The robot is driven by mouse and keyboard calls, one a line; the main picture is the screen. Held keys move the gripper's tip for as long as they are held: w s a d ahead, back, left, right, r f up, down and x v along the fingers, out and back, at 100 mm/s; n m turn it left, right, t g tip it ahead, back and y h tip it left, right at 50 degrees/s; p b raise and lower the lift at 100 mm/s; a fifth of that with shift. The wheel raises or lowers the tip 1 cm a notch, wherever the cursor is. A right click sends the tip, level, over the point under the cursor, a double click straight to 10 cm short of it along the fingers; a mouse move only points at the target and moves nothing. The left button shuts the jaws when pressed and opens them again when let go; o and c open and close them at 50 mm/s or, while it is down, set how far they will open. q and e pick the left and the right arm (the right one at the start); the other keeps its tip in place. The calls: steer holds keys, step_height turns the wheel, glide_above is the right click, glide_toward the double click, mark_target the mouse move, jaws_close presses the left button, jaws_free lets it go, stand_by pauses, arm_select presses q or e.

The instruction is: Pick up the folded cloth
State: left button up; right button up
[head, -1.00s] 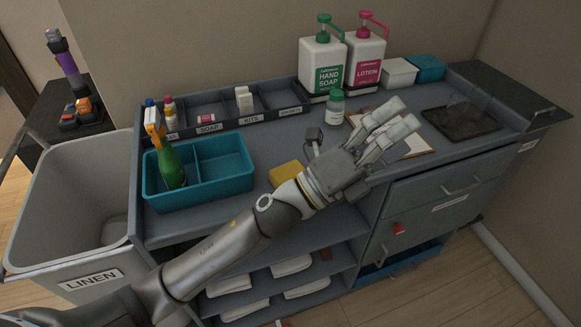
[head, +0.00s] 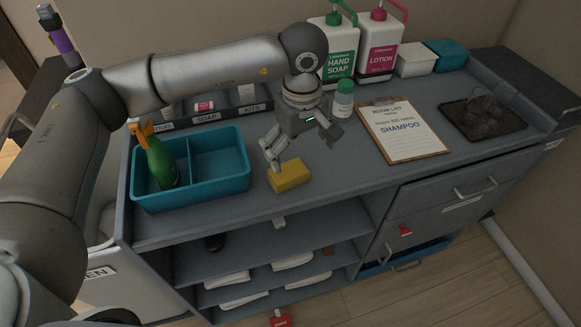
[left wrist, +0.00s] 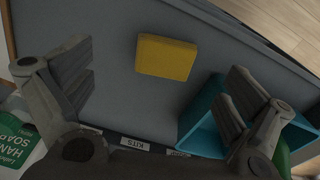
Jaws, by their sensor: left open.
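The yellow folded cloth (head: 289,176) is a small thick block lying flat on the grey counter, just right of the teal two-part bin. My left gripper (head: 303,150) hangs over the counter just behind and above the cloth, pointing down, fingers spread. In the left wrist view the cloth (left wrist: 166,57) lies whole and uncovered, ahead of the gap between my open fingers (left wrist: 158,92), with nothing between them. In the head view one finger overlaps the cloth's back edge; I cannot tell any contact. My right gripper is not in view.
The teal bin (head: 243,184) with a green spray bottle (head: 161,163) stands close left. A small green-capped bottle (head: 343,101) and a clipboard (head: 405,130) are to the right. Soap and lotion pumps stand behind. White folded towels (head: 292,262) lie on shelves below. Counter right of the cloth is clear.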

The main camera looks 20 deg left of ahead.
mark_target(288, 170)
arm_select(q)
steer(key=shift+w+a+y, duration=0.25)
steer(key=shift+w+a, duration=0.15)
steer(key=shift+a, duration=0.2)
steer(key=shift+w+a+y, duration=0.25)
steer(key=shift+w+a, duration=0.15)
steer(key=shift+a, duration=0.15)
steer(key=f, duration=0.1)
steer(key=f+p, duration=0.1)
steer(key=f, duration=0.1)
steer(key=shift+w+a+f+p, duration=0.15)
steer(key=shift+w+f+p, duration=0.15)
steer(key=shift+f, duration=0.1)
steer(key=shift+s+f, duration=0.15)
steer(key=shift+f, duration=0.2)
steer(key=shift+s+a+f+p, duration=0.1)
steer(key=shift+f+p, duration=0.35)
steer(key=shift+p, duration=0.05)
steer(key=f, duration=0.1)
steer(key=f+p, duration=0.2)
steer(key=f, duration=0.1)
steer(key=shift+a+f, duration=0.1)
steer(key=shift+a, duration=0.15)
steer(key=shift+f, duration=0.2)
steer(key=c, duration=0.9)
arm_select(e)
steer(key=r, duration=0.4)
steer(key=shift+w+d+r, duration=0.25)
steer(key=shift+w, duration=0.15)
